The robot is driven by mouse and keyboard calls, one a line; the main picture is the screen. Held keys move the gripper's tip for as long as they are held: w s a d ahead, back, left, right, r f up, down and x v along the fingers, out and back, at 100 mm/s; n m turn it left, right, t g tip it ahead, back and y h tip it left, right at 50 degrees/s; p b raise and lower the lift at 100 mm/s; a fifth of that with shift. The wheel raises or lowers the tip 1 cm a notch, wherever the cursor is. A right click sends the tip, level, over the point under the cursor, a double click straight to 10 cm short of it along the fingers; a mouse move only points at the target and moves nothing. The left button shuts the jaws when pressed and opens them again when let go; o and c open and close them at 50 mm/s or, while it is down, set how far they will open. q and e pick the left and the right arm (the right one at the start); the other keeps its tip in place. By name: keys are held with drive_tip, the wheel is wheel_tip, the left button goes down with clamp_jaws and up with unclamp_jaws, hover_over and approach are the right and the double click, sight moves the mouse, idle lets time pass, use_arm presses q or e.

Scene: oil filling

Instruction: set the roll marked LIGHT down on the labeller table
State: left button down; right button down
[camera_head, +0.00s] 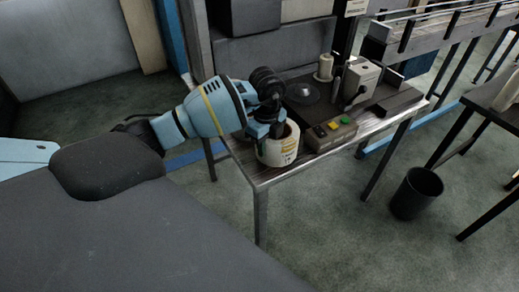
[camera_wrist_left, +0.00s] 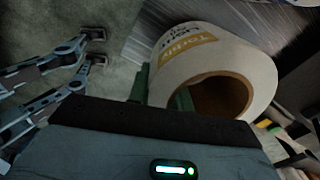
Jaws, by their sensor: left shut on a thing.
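The white roll (camera_head: 279,149) with a yellow-brown label band is at the near left corner of the labeller table (camera_head: 262,180). In the left wrist view the roll (camera_wrist_left: 245,62) shows its brown hollow core and its printed label, upside down. My left gripper (camera_head: 264,129) is shut on the roll's wall from above, with one green finger outside it and one inside the core (camera_wrist_left: 162,90). The roll is upright, on or just above the tabletop; I cannot tell whether it touches.
A black bin (camera_head: 416,193) is on the floor. Another table (camera_head: 490,108) is at the right edge.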

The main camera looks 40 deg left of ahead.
use_arm(q)
drive_tip(key=shift+w+a, duration=0.15)
drive_tip(key=shift+a, duration=0.4)
drive_tip(key=shift+a, duration=0.25)
drive_tip(key=f, duration=0.2)
drive_tip(key=shift+a+f, duration=0.35)
drive_tip(key=shift+a, duration=0.05)
drive_tip(key=shift+w+f, duration=0.1)
drive_tip(key=shift+f, duration=0.3)
drive_tip(key=shift+f, duration=0.15)
drive_tip(key=c, duration=1.3)
unclamp_jaws()
drive_tip(key=shift+f, duration=0.1)
